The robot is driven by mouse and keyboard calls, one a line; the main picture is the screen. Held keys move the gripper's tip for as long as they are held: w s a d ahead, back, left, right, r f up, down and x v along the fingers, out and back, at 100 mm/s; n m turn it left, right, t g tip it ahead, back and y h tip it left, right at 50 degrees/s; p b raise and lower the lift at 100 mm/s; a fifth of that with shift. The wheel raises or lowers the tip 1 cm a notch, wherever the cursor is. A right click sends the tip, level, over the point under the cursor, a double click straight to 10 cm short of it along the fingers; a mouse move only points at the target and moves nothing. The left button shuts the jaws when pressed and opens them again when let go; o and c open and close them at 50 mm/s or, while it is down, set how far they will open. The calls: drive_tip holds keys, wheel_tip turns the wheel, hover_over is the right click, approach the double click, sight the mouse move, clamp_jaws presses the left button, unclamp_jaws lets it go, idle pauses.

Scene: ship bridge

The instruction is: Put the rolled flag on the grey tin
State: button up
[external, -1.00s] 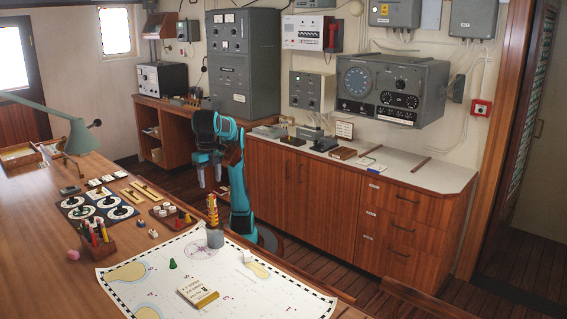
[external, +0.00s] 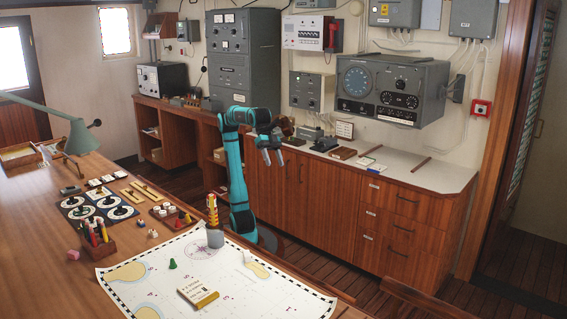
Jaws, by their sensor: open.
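The rolled flag (external: 212,209), a narrow upright roll in red and yellow, stands on top of the grey tin (external: 215,238). The grey tin stands on the chart near the table's right edge. The flag looks upright; whether it sits on the rim or partly inside cannot be told. My gripper (external: 274,161) is open and empty, pointing down. In the picture it is up and to the right of the flag, in front of the cabinet doors and clear of both flag and tin.
The white chart (external: 150,275) carries a small book (external: 198,292) and a green game piece (external: 173,263). A pencil holder (external: 98,245) and a mat with round discs (external: 97,207) lie to the left. The sideboard (external: 400,172) with instruments is behind my gripper.

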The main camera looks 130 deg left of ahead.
drive_tip(key=s+a+f+t+y, duration=0.1)
drive_tip(key=s+a+f+t, duration=0.3)
drive_tip(key=s+a, duration=0.3)
drive_tip(key=s+a+f+t+y, duration=0.2)
drive_tip(key=s+a+f+t, duration=0.3)
drive_tip(key=a, duration=0.7)
drive_tip(key=shift+s+a+f+y, duration=0.35)
drive_tip(key=shift+s+f, duration=0.1)
drive_tip(key=shift+s, duration=0.8)
